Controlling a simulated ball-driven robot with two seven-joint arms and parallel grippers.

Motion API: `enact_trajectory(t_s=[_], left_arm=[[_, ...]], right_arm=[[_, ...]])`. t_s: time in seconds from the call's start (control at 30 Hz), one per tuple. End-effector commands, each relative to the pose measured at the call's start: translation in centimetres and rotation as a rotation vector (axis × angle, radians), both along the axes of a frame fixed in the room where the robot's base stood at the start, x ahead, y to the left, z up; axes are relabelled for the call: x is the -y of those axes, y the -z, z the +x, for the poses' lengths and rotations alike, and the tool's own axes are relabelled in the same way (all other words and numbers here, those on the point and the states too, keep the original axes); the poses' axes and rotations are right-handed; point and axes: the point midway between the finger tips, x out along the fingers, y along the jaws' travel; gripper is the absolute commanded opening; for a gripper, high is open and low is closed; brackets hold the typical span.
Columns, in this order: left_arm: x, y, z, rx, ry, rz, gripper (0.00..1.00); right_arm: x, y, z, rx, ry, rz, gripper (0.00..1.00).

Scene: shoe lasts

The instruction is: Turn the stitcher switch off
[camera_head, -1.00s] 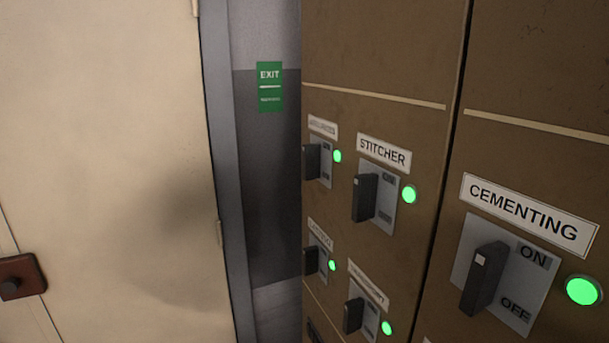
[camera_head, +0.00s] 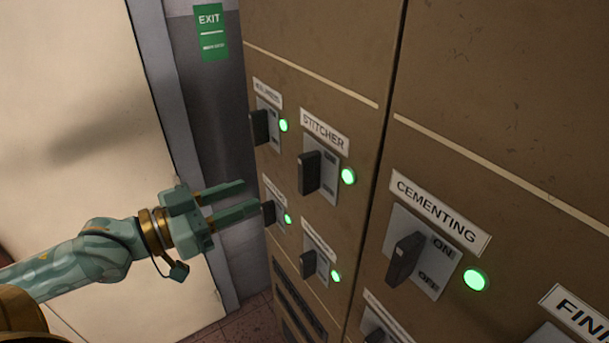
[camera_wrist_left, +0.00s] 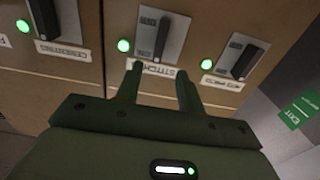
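The stitcher switch (camera_head: 309,172) is a dark lever on a grey plate under a STITCHER label (camera_head: 325,131). A green lamp (camera_head: 348,176) beside it is lit. In the left wrist view the stitcher switch (camera_wrist_left: 161,38) shows just beyond the fingertips, with its label partly behind them. My left gripper (camera_head: 252,197) is open and empty, left of the panel and a little below the stitcher switch; its fingers also show in the left wrist view (camera_wrist_left: 160,80). I cannot see it touching anything. My right gripper is out of view.
Other switches with lit green lamps surround it: a cementing switch (camera_head: 404,259) at right, an upper-left switch (camera_head: 260,127) and a lower switch (camera_head: 308,264). A doorway strip with an EXIT sign (camera_head: 210,32) and a pale door (camera_head: 70,110) lie left.

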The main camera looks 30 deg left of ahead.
Motion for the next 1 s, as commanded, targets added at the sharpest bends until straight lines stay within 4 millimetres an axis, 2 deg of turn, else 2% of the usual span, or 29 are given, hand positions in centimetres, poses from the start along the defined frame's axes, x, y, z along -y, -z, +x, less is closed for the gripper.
enact_trajectory(t_s=[0.37,0.8,1.0], left_arm=[[2.4,-0.6,4.2,0.006,-0.001,-0.004,0.38],[6.0,-0.4,10.4,0.001,-0.002,-0.002,0.38],[6.6,-0.2,11.2,0.001,0.000,0.001,0.38]], right_arm=[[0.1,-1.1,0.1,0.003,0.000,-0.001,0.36],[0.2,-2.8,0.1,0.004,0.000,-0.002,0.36],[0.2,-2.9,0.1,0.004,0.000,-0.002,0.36]])
